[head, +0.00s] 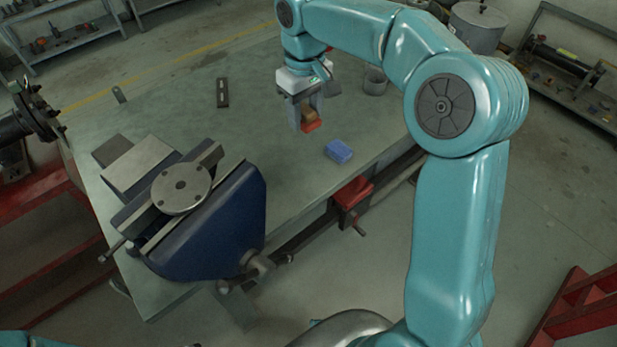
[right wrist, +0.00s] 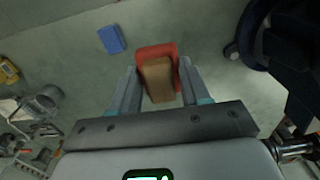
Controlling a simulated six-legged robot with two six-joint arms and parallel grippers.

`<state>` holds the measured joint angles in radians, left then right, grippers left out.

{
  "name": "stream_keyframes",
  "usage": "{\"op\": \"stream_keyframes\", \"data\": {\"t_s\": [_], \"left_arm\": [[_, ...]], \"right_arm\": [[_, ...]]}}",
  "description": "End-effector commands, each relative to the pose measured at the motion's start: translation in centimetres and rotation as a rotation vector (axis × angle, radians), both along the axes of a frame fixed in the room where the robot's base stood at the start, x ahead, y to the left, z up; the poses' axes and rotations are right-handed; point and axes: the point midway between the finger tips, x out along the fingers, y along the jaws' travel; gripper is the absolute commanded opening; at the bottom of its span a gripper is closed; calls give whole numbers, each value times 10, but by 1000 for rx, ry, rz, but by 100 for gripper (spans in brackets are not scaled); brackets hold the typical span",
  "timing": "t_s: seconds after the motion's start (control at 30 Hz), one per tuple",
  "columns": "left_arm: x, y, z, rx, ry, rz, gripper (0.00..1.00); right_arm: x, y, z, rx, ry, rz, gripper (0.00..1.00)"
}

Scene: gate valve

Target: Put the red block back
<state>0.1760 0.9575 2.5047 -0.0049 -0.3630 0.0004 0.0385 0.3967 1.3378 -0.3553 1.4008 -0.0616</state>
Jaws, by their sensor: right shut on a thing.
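The red block (head: 311,127) has a tan part (head: 309,114) on its upper side in the head view. My right gripper (head: 308,119) points down over the workbench, shut on this block. In the right wrist view the red block (right wrist: 168,52) and its tan part sit between the two fingers of the right gripper (right wrist: 158,84). Whether the block touches the bench is hard to tell. My left gripper is not in view.
A blue block (head: 338,151) lies on the workbench (head: 265,160) just right of the red block. A grey cup (head: 375,81) stands behind it. A blue vise (head: 215,225) with a round metal disc (head: 181,188) fills the bench's front left. A flat metal strip (head: 222,92) lies farther back.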

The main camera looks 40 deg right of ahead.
Motion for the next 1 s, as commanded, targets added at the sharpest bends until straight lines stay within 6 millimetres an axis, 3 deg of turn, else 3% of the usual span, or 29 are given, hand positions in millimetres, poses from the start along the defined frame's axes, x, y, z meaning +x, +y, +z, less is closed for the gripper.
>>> {"op": "stream_keyframes", "data": {"t_s": [0.4, 0.9, 1.0], "left_arm": [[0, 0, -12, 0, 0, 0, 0], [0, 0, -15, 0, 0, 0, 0], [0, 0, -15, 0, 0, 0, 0]], "right_arm": [[0, -3, -118, 0, 8, -3, 18], [1, -5, -186, 0, 5, -4, 18], [1, -5, -190, 0, 2, -4, 18]]}}
